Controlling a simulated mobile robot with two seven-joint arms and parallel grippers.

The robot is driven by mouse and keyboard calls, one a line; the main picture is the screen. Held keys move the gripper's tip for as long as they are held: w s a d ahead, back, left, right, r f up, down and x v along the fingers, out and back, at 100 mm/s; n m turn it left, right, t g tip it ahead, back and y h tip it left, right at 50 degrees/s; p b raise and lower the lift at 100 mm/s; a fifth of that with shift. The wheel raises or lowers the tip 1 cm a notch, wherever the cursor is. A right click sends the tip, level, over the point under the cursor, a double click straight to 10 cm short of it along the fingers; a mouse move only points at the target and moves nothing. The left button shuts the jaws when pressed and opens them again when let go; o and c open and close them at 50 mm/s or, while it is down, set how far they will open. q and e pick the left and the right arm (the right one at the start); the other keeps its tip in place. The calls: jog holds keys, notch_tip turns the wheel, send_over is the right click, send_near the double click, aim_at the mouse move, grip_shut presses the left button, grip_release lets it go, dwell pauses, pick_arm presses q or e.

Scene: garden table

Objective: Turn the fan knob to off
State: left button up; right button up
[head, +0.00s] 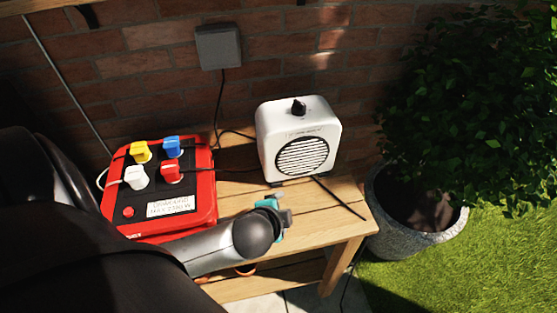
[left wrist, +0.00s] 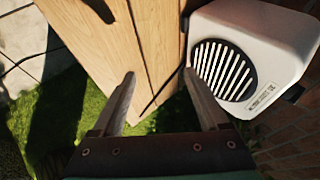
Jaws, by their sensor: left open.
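The white fan (head: 325,133) stands on the wooden table, with a round black grille on its front. Its black knob (head: 298,108) sits above the grille; I cannot read its setting. My left gripper (head: 287,217) is in front of the fan, lower and nearer to me, apart from the knob. In the left wrist view the open fingers (left wrist: 158,77) have nothing held between them. My right gripper is not in view.
A red power box (head: 205,190) with yellow, blue, white and red plugs stands left of the fan on the table (head: 325,228). Cables run behind the fan and over the table. A grey wall box (head: 219,46) hangs on the brick wall. A potted bush (head: 410,240) stands right.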

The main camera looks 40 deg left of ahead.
pick_arm(q)
jog(key=s+f+n, duration=0.1)
jog(key=s+d+f+n+g, duration=0.2)
jog(key=s, duration=0.1)
jog(key=shift+s+d+f+n+h, duration=0.1)
jog(key=shift+d+f+n+h, duration=0.1)
jog(key=shift+f+n+h, duration=0.15)
